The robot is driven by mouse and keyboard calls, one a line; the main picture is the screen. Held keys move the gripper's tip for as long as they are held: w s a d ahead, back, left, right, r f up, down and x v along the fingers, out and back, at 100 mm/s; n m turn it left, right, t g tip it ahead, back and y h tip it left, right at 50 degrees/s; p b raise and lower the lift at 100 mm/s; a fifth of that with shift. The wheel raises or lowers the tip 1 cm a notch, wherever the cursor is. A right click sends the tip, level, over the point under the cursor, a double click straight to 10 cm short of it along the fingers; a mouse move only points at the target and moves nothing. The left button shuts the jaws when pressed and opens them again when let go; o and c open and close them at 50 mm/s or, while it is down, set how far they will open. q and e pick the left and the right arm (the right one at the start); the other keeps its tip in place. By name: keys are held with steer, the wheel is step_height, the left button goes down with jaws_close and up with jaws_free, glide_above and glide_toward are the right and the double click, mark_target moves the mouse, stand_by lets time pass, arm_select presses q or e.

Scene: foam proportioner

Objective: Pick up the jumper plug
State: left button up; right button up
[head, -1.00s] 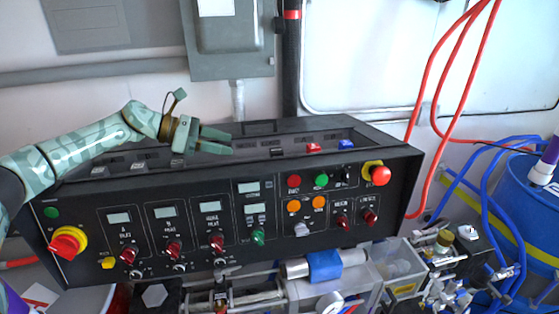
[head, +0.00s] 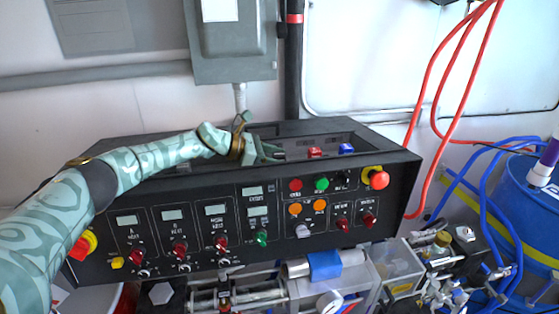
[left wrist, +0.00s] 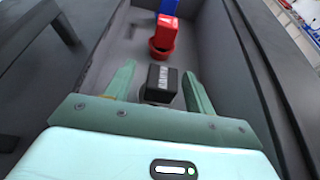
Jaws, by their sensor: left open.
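A small black block with white marking on top, which looks like the jumper plug (left wrist: 161,80), stands in the recessed tray on top of the black control console (head: 400,165). My left gripper (head: 275,153) reaches down into this tray from the left. In the left wrist view the left gripper (left wrist: 158,85) is open, one finger on each side of the black block. I cannot tell whether either finger touches it. My right gripper is not in view.
Beyond the black block, a red block (left wrist: 165,32) and a blue block (left wrist: 173,7) stand in the same tray; the red (head: 314,152) and blue (head: 346,148) ones also show in the head view. Tray walls are close on both sides. A grey box (head: 230,50) hangs behind.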

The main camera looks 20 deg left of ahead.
arm_select(q)
steer(key=shift+s+a, duration=0.1)
steer(key=shift+s, duration=0.05)
steer(key=shift+c, duration=0.9)
steer(key=c, duration=0.9)
steer(key=shift+r, duration=0.15)
